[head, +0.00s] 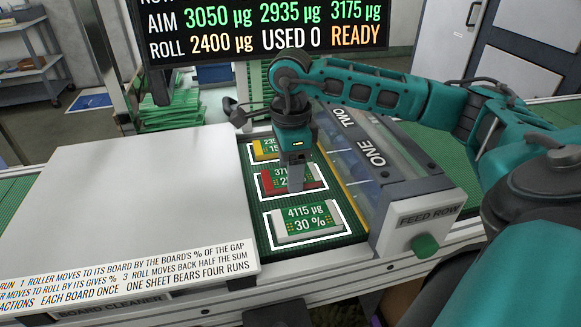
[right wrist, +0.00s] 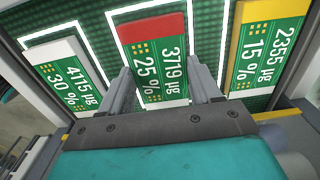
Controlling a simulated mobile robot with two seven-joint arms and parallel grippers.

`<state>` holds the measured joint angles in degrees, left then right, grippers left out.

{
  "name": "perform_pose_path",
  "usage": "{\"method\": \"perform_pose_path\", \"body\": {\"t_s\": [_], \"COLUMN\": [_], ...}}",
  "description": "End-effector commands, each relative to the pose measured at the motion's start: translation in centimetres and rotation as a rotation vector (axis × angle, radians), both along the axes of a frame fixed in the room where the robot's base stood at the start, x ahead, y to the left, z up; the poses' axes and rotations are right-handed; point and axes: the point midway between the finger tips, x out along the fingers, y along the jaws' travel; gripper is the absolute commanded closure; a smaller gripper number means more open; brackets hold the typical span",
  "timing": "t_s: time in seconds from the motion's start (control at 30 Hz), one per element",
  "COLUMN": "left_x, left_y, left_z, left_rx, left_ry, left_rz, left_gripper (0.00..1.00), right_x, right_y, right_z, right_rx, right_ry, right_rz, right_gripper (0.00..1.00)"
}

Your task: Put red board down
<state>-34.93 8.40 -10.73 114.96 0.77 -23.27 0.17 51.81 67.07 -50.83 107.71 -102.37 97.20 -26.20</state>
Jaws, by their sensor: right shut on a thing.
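The red board (head: 268,182) reads 3719 µg and 25 % in the right wrist view (right wrist: 160,50). It is in the middle white outline of the green strip, between two other boards. My right gripper (head: 296,184) points down over it, and its two fingers (right wrist: 163,92) are closed on the board's two sides near its white end. Whether the board rests on the strip or is slightly above it, I cannot tell. The gripper hides part of the board's label in the head view. My left gripper is not in view.
A yellow board (head: 262,148), 15 %, lies behind, and a grey-white board (head: 305,222), 30 %, lies in front. The clear-sided feed row case (head: 410,200) stands close on the right. A wide pale cover (head: 120,210) is on the left. A display (head: 265,28) hangs behind.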

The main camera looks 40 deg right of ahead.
Motion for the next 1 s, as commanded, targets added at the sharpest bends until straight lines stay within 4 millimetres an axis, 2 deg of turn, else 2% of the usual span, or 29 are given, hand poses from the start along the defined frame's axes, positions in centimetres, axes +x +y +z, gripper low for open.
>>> {"method": "perform_pose_path", "body": {"t_s": [0.03,0.3,0.5,0.63,0.77,1.0], "left_x": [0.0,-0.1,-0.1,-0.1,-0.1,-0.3], "left_y": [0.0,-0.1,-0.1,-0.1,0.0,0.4], "left_z": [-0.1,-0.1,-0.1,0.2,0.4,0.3], "left_rx": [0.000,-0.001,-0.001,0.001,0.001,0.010], "left_ry": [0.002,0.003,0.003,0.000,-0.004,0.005], "left_rz": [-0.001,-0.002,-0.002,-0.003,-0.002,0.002], "left_gripper": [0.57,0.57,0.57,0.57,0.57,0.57], "right_x": [0.0,0.0,0.0,0.0,0.1,0.1], "right_y": [0.0,0.0,0.0,0.0,0.0,0.0], "right_z": [-0.1,-0.1,0.0,0.7,2.8,8.2], "right_rx": [0.000,0.000,0.000,0.000,0.000,0.001], "right_ry": [0.000,0.000,0.000,-0.001,-0.004,-0.004], "right_rz": [0.000,0.000,0.000,0.000,0.001,0.000], "right_gripper": [0.35,0.11,0.11,0.11,0.11,0.11]}}
